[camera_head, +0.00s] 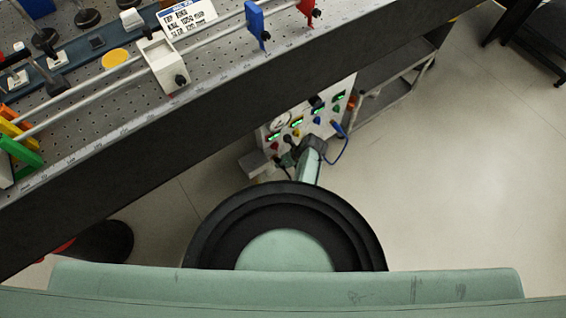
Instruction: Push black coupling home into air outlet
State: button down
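A white service panel (308,118) with several small green displays and coloured outlets or knobs stands below the bench. My gripper (287,157) is at the panel's lower left, small and dark, beside the lower row of fittings. Dark shapes sit at its fingertips, and I cannot separate the black coupling from the fingers. A dark line, possibly a hose, hangs below the fingers. Which fitting is the air outlet is too small to tell. Whether the coupling touches or sits in an outlet is hidden. Whether the fingers are open or shut does not show.
A blue hose (344,148) loops from the panel's right side near my wrist. The perforated bench (120,78) with rails and optical mounts overhangs at upper left. A grey shelf unit (390,95) stands right of the panel. The floor (460,190) at right is clear.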

jog(key=shift+w+a, duration=0.1)
jog(key=c, duration=1.4)
grip_release()
jog(key=shift+o, duration=0.2)
jog(key=v, duration=1.2)
